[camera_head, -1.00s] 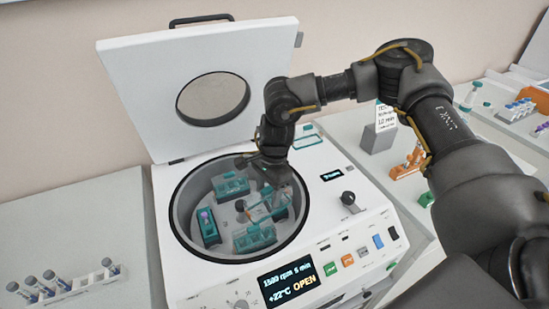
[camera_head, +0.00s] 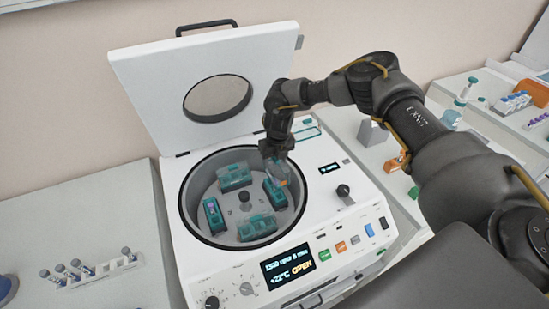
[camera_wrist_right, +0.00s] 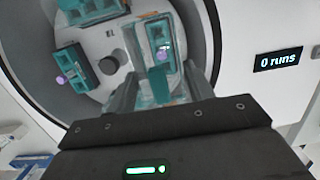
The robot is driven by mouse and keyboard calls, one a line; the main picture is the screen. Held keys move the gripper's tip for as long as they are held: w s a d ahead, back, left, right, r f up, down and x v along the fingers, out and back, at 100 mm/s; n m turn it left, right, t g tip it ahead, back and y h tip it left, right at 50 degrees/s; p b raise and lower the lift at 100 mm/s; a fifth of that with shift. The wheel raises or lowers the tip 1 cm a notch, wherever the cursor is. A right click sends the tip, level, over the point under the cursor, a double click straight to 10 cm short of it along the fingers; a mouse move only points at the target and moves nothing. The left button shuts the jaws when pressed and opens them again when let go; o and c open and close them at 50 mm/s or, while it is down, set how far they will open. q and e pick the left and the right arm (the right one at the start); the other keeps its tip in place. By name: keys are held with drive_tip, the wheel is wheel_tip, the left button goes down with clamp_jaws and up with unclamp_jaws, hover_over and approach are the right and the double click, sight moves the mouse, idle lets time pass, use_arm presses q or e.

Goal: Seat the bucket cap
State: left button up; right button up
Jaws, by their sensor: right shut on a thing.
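The open centrifuge bowl (camera_head: 190,190) holds a rotor with several teal buckets. The right bucket (camera_head: 274,198) also shows in the wrist view (camera_wrist_right: 160,32), with a purple-topped tube inside. The left bucket (camera_head: 212,216) holds a purple-topped tube too. My right gripper (camera_head: 279,172) is over the bowl's right side, at the far end of the right bucket. In the wrist view its fingers (camera_wrist_right: 158,97) are shut on a clear piece with a teal tab (camera_wrist_right: 158,84), seemingly the bucket cap. Whether the cap touches the bucket is unclear. My left gripper is out of view.
The centrifuge lid (camera_head: 150,95) stands open behind the bowl. A white rack (camera_head: 90,274) with several tubes lies on the left bench. More racks (camera_head: 515,103) stand on the right bench.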

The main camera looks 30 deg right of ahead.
drive_tip(key=shift+f, duration=0.25)
drive_tip(key=shift+f+b, duration=1.35)
drive_tip(key=shift+f, duration=0.35)
drive_tip(key=shift+f+b, duration=0.45)
drive_tip(key=shift+f, duration=0.35)
drive_tip(key=shift+b, duration=0.3)
drive_tip(key=shift+f+b, duration=1)
drive_tip(key=shift+f, duration=0.4)
drive_tip(key=shift+f, duration=0.15)
drive_tip(key=shift+f+b, duration=0.75)
drive_tip(key=shift+f, duration=0.1)
drive_tip(key=shift+f, duration=0.15)
